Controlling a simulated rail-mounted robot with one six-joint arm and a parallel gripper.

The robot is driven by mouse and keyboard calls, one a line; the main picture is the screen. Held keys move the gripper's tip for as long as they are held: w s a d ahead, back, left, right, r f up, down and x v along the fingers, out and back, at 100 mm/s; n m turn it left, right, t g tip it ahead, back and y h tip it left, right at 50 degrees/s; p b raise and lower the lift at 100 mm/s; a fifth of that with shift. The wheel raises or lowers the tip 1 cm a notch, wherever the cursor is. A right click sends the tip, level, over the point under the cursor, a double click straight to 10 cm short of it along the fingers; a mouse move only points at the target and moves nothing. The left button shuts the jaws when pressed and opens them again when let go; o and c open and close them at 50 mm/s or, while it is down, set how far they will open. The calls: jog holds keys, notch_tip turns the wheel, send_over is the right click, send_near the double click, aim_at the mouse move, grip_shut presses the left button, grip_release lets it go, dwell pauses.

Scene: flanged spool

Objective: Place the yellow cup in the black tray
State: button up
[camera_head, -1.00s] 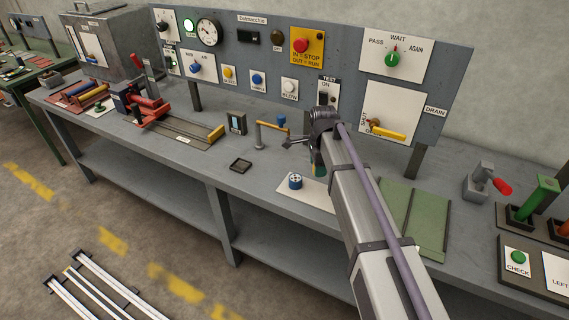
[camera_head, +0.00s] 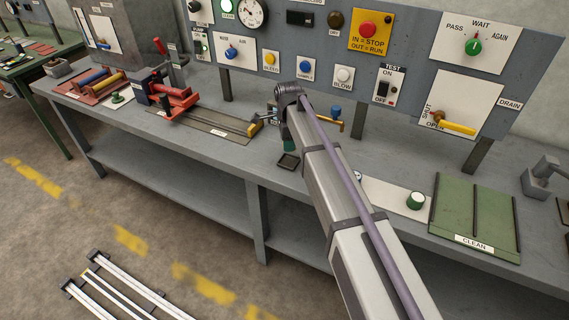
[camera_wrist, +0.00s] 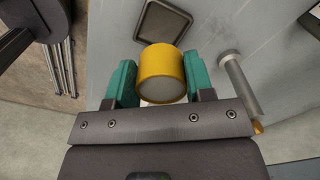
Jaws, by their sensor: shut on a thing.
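The yellow cup (camera_wrist: 161,68) is between the teal fingers of my gripper (camera_wrist: 160,82) in the wrist view, with a pale grey round end facing the camera. The fingers are shut on its two sides. The black tray (camera_wrist: 163,22) is small and square with a raised rim, and lies just past the cup in that view. In the head view the tray (camera_head: 287,161) sits near the bench's front edge, just below my gripper (camera_head: 288,146). The cup is hidden behind my arm there. I cannot tell the exact height of the cup above the bench.
A brass-coloured tap pipe (camera_head: 330,124) on a post stands close right of my gripper; its grey post (camera_wrist: 240,84) shows in the wrist view. A slotted fixture (camera_head: 215,125) lies to the left.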

aim_at(288, 165)
notch_tip(288, 165, down, 7)
jog(key=b, duration=0.5)
jog(key=shift+a+f, duration=0.1)
jog(key=shift+f, duration=0.05)
jog(key=shift+r, duration=0.3)
jog(key=shift+f, duration=0.3)
jog(key=shift+s+f+b, duration=0.15)
jog(key=shift+s+b, duration=0.2)
jog(key=shift+b, duration=0.2)
jog(key=o, duration=0.8)
jog(key=shift+s, duration=0.15)
jog(key=shift+o, duration=0.8)
jog(key=r+p, duration=0.8)
jog(key=p, duration=0.1)
jog(key=w+r+p, duration=0.1)
jog(key=r+p, duration=0.3)
jog(key=r, duration=0.1)
jog(key=shift+p, duration=0.35)
jog(key=shift+f, duration=0.1)
jog(key=s+d+n, duration=0.7)
jog(key=s+d, duration=0.4)
jog(key=s, duration=0.3)
jog(key=s+d+n, duration=0.8)
jog(key=s+d, duration=0.3)
jog(key=s, duration=0.2)
jog(key=shift+s, duration=0.35)
